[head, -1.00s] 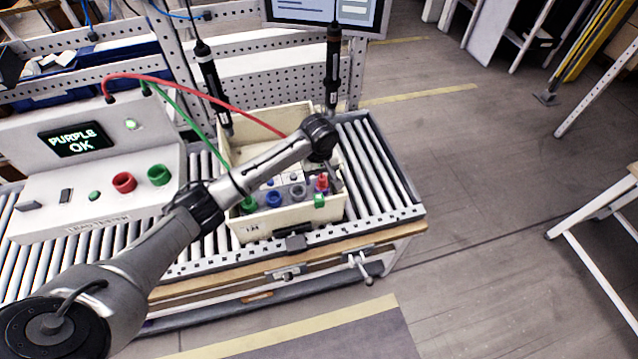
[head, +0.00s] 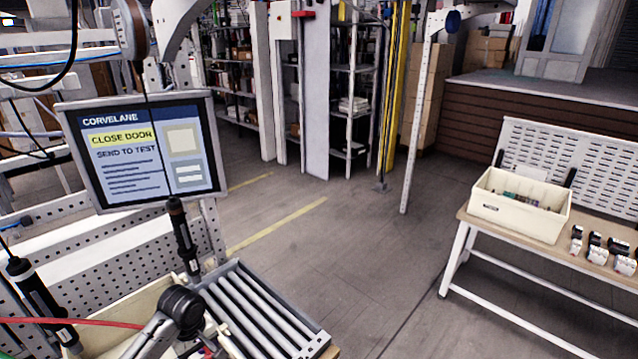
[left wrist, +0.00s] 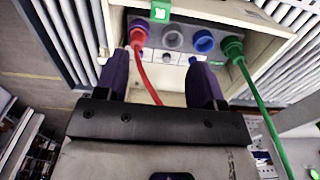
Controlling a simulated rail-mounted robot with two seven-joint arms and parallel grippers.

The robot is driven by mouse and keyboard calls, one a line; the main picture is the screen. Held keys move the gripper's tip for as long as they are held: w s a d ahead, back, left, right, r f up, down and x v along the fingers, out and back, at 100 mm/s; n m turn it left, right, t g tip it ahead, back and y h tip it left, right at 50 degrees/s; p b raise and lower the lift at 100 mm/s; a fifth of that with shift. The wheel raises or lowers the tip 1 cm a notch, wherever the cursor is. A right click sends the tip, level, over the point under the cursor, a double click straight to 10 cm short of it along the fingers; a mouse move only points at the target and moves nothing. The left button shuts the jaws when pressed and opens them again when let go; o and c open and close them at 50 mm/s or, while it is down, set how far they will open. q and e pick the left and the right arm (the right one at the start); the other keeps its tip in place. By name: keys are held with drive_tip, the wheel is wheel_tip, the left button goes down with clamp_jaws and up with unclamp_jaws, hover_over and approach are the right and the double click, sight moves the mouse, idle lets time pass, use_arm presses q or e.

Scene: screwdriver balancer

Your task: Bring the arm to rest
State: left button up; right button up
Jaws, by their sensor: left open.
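In the left wrist view my left gripper (left wrist: 160,72) is open, its two purple fingers apart and pointing at the cream box (left wrist: 250,12). No plug or socket is clamped between them. A red plug (left wrist: 137,33) with a red cable sits in the box's left socket, and the cable runs down between the fingers in the picture. A green plug (left wrist: 233,48) with a green cable sits at the right. A grey socket (left wrist: 172,38) and a blue socket (left wrist: 204,42) between them have no cable. In the head view my left arm's wrist shows low at the left; its fingers are hardly visible.
A monitor (head: 145,155) reads "CLOSE DOOR, SEND TO TEST". Two hanging screwdrivers (head: 183,238) (head: 40,300) are close to my arm. Rollers (head: 265,310) lie right of it. A cream bin (head: 515,208) stands on a side bench at the right. Open floor lies between.

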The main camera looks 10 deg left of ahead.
use_arm(q)
drive_tip(key=w+d+r+m+t+y, duration=0.1)
drive_tip(key=w+r+m+t, duration=0.15)
drive_tip(key=r+m, duration=0.3)
drive_tip(key=w+d+r+m+t+y, duration=0.1)
drive_tip(key=w+d+r+m+t, duration=0.1)
drive_tip(key=r+m+t, duration=0.4)
drive_tip(key=s+d+r+m+t, duration=0.1)
drive_tip(key=s+d+r+m, duration=0.3)
drive_tip(key=d, duration=0.1)
drive_tip(key=s+d+f+n+g+h, duration=0.1)
drive_tip(key=s+d+f+g, duration=0.1)
drive_tip(key=s+f, duration=0.8)
drive_tip(key=s+d+f+n+g, duration=0.15)
drive_tip(key=s+f, duration=0.35)
drive_tip(key=s, duration=0.9)
drive_tip(key=s+d+f+g+h, duration=0.1)
drive_tip(key=s+d+f+g, duration=0.1)
drive_tip(key=s+f, duration=0.75)
drive_tip(key=w+r+p+v, duration=0.1)
drive_tip(key=w+p+v, duration=0.2)
drive_tip(key=p+v, duration=1.1)
drive_tip(key=shift+r+p, duration=0.3)
drive_tip(key=shift+r, duration=0.55)
